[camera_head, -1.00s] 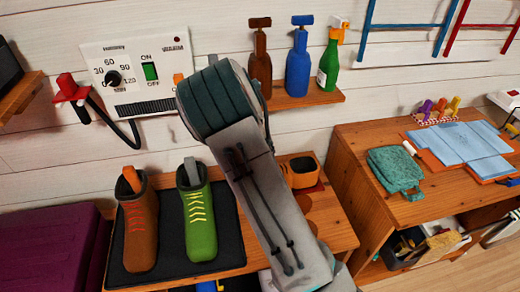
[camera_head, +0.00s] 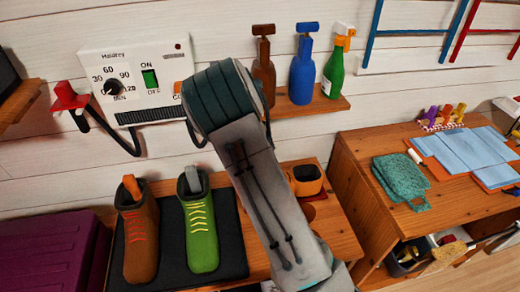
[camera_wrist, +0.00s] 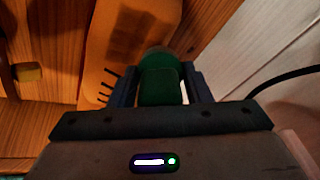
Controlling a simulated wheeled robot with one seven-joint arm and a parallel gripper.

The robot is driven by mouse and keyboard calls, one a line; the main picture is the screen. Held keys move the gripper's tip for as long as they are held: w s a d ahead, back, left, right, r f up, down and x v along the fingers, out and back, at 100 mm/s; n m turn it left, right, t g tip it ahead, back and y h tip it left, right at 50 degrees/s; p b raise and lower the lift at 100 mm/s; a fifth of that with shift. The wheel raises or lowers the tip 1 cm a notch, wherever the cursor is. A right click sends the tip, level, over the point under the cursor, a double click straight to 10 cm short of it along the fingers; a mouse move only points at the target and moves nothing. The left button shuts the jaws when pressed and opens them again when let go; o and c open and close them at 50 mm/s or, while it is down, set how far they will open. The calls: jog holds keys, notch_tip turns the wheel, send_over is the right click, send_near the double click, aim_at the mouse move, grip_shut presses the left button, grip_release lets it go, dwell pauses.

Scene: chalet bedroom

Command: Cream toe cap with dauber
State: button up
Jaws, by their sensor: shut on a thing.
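An orange shoe with dark laces (camera_wrist: 104,48) lies under my gripper in the wrist view. In the head view, an orange-brown shoe (camera_head: 306,178) with a dark opening shows beside my arm, which hides much of the area there. My gripper (camera_wrist: 162,78) is shut on a green-handled tool, apparently the dauber (camera_wrist: 160,86). The dauber's tip is hidden behind its handle, so I cannot tell whether it touches the shoe. A dark patch, perhaps shadow or cream, shows on the shoe's upper part in the wrist view.
A brown shoe (camera_head: 139,235) and a green shoe (camera_head: 200,225) stand on a dark mat (camera_head: 232,240) to the left. A wall shelf (camera_head: 310,104) holds several bottles. A wooden desk (camera_head: 448,195) carries a teal cloth (camera_head: 400,178) on the right.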

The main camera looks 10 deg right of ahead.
notch_tip(320, 180, up, 4)
jog(key=p, duration=0.2)
jog(key=shift+s+f+p, duration=0.1)
jog(key=shift+f+p, duration=0.05)
jog(key=shift+p, duration=0.15)
jog(key=shift+r+p, duration=2)
jog(key=shift+r, duration=0.25)
jog(key=shift+f, duration=0.1)
